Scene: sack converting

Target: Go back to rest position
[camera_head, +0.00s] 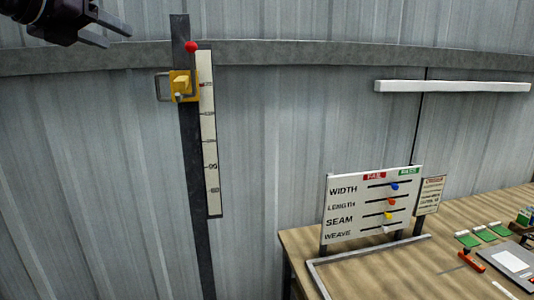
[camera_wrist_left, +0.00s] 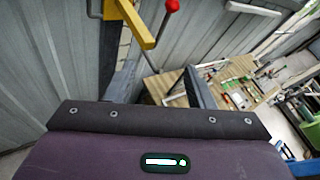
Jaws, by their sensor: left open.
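My left gripper (camera_head: 105,30) is at the top left of the head view. It is open and empty, to the left of a dark upright post (camera_head: 189,140) and apart from it. On the post sits a yellow slider block (camera_head: 183,86) with a grey handle on its left. A red ball knob (camera_head: 191,47) is above the block. A white scale strip (camera_head: 208,135) runs down beside the post. In the left wrist view the yellow part (camera_wrist_left: 136,22) and the red knob (camera_wrist_left: 172,6) are ahead of the gripper body. My right gripper does not show.
A wooden table (camera_head: 455,250) at the lower right carries a white board (camera_head: 370,205) with WIDTH, LENGTH, SEAM and WEAVE rows and coloured sliders. A small sign (camera_head: 430,195), green cards (camera_head: 484,235) and a red-handled tool (camera_head: 471,260) are there too. A corrugated wall (camera_head: 290,120) stands behind.

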